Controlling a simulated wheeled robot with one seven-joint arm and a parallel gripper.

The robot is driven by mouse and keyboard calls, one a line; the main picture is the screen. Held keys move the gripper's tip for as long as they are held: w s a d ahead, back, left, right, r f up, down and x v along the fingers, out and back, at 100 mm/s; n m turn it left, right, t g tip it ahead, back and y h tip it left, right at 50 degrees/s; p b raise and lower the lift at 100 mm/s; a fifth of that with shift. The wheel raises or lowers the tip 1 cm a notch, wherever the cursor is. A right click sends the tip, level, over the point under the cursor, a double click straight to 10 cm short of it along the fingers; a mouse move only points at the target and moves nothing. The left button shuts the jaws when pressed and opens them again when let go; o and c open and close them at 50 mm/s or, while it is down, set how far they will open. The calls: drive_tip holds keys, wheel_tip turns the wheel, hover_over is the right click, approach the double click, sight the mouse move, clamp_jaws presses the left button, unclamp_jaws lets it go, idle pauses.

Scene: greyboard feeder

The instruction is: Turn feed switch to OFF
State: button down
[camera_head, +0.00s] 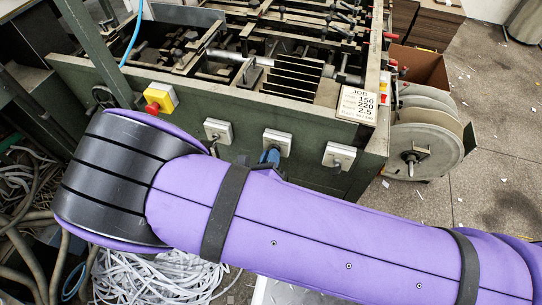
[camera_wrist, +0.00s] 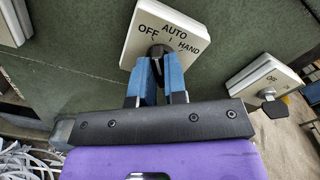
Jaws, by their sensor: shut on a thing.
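A white switch plate (camera_wrist: 186,32) marked OFF, AUTO and HAND is at the top middle of the wrist view. It appears to be the middle of three switch plates in the head view (camera_head: 277,140). Its dark knob (camera_wrist: 157,50) sits between the blue fingers of my gripper (camera_wrist: 162,64), which is shut on it. The fingers partly hide the knob, so I cannot tell exactly which mark it points to. No name reading "feed" is visible on this plate. In the head view my arm hides most of the gripper; a little blue shows below the middle plate.
Similar switches stand to the left (camera_head: 218,129) and right (camera_head: 339,155) of it. A yellow box with a red button (camera_head: 160,98) is farther left on the green machine panel (camera_head: 240,101). White strips (camera_head: 160,280) and cables lie on the floor below.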

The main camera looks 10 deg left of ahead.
drive_tip(key=shift+n, duration=0.9)
drive_tip(key=c, duration=1.2)
unclamp_jaws()
drive_tip(key=shift+o, duration=0.2)
drive_tip(key=shift+s+a, duration=0.1)
drive_tip(key=s, duration=1)
drive_tip(key=shift+s+a, duration=0.3)
drive_tip(key=shift+a, duration=0.1)
